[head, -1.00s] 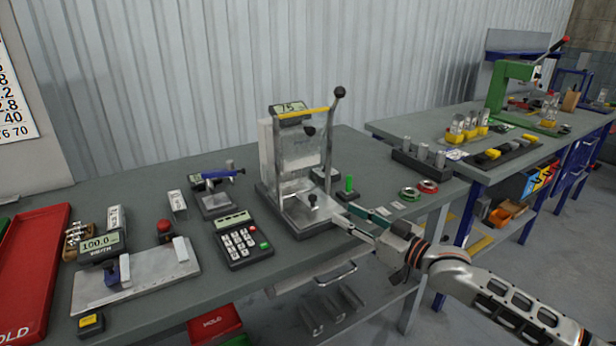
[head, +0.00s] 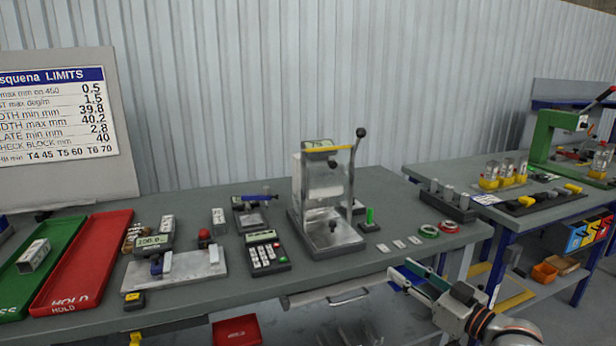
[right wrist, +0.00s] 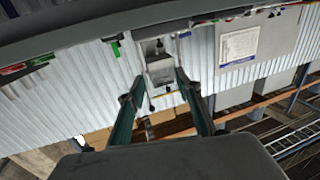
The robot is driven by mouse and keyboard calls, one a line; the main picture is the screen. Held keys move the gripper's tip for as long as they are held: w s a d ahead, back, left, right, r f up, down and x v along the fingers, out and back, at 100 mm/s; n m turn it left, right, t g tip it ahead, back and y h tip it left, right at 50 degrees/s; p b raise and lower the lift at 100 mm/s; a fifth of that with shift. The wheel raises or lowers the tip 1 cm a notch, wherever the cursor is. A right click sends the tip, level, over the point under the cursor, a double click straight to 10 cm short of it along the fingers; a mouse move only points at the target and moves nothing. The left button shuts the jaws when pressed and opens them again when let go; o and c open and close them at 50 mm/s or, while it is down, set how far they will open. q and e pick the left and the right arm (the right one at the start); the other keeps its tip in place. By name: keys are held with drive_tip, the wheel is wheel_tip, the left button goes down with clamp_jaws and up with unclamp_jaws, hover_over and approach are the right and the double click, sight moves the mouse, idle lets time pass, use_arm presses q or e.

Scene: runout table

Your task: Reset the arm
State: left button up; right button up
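My right gripper (head: 412,277) is in front of the table's front edge, at the lower right of the head view. It is clear of the tester stand (head: 328,200) and touches nothing that I can see. In the right wrist view its two green fingers (right wrist: 158,100) stand apart with nothing between them. The tester stand shows beyond the fingers in that view. My left gripper is not clearly seen in the head view.
The grey table (head: 350,280) carries a keypad box (head: 266,252), a width gauge (head: 180,268), a red HOLD tray (head: 85,262) and a green tray (head: 42,262). Three white labels and two tape rings lie at right. A second bench (head: 430,165) stands at the right.

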drive_tip(key=s+a+f+m+g+h, duration=0.1)
drive_tip(key=s+a+f+h, duration=0.15)
drive_tip(key=s+f, duration=0.65)
drive_tip(key=s+a+f+g+h, duration=0.1)
drive_tip(key=s+a+f, duration=0.35)
drive_tip(key=f, duration=0.75)
use_arm(q)
drive_tip(key=shift+w+a, duration=0.1)
use_arm(e)
drive_tip(key=s+d+f+g+h, duration=0.1)
drive_tip(key=s+d+f+h, duration=0.1)
drive_tip(key=s+f, duration=0.4)
drive_tip(key=s+d+f+m+g+h, duration=0.1)
drive_tip(key=s+d+f, duration=0.1)
drive_tip(key=s+f, duration=0.5)
drive_tip(key=s, duration=0.5)
drive_tip(key=shift+s+h, duration=0.35)
drive_tip(key=shift+s, duration=0.05)
drive_tip(key=shift+c, duration=0.3)
